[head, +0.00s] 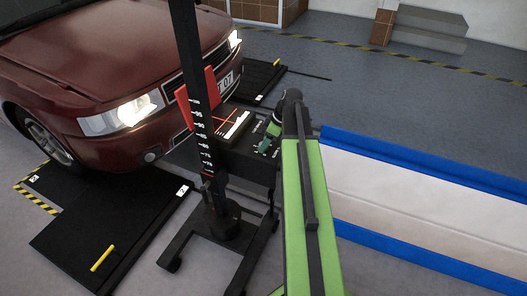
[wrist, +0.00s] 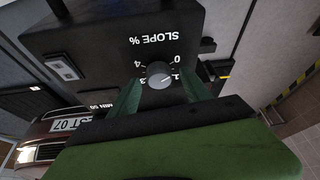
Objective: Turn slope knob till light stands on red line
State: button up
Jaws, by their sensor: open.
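The slope knob (wrist: 160,75) is a small grey dial with a white mark, on a dark panel lettered "SLOPE %", upside down in the wrist view. My gripper (wrist: 161,85) is open, its green fingers on either side of the knob; I cannot tell whether they touch it. In the head view my gripper (head: 268,139) is at the tester box (head: 247,160), and the knob is hard to make out. The tester's screen (head: 222,133) shows red crossed lines (head: 225,119) and a bright light patch (head: 238,125) beside and below them. Its exact gap to the line is unclear.
A dark red car (head: 110,65) with lit headlamps stands behind the tester. The tester's black column (head: 190,60) rises left of the screen, with a wheeled base (head: 225,225) below. A blue-edged white bench or ramp (head: 420,200) lies right of my arm.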

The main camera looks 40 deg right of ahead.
jog(key=shift+w+f, duration=0.1)
jog(key=shift+f, duration=0.15)
